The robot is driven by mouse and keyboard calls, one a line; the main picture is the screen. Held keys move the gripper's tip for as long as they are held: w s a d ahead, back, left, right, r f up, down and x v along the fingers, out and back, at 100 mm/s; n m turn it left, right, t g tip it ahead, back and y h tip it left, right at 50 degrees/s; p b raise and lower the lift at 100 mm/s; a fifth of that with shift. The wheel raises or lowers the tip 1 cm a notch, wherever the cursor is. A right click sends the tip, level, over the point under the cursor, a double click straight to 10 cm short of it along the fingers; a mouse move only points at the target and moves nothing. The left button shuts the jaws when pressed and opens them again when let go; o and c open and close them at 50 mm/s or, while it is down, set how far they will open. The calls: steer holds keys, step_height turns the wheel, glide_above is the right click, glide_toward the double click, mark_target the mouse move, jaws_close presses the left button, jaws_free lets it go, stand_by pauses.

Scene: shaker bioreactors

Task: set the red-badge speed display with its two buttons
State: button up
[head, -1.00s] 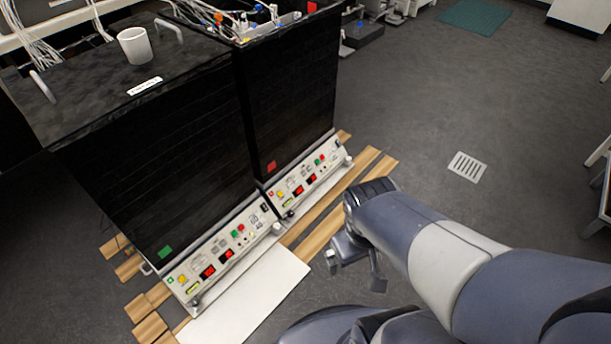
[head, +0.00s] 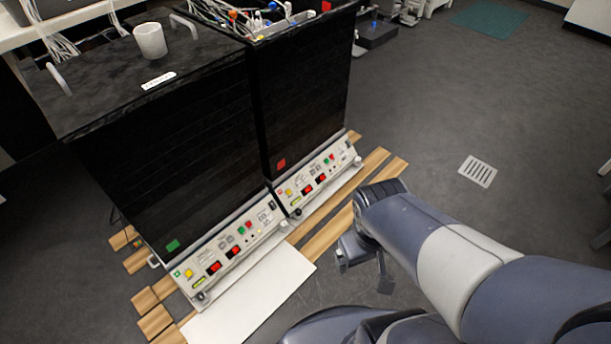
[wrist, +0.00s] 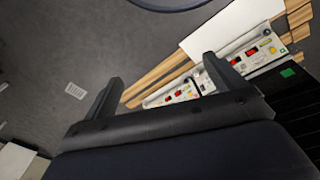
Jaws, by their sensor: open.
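Two dark shaker units stand side by side. The right unit (head: 300,100) carries a red badge (head: 281,164). Its sloped control panel (head: 320,181) has red displays, a yellow button and small red and green buttons; the digits are too small to read. The left unit (head: 175,165) carries a green badge (head: 173,245) above a similar panel (head: 230,250). In the wrist view the red-badge panel (wrist: 172,96) shows partly, cut off by my gripper. My gripper (head: 366,272) is open and empty, to the right of and in front of the panels, apart from both.
Wooden slats (head: 325,237) and a white board (head: 255,300) lie on the floor in front of the units. A white cup (head: 150,41) stands on the left unit. A floor grate (head: 478,171) lies on open floor at right.

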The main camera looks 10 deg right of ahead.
jaws_close()
stand_by(0.8)
stand_by(0.6)
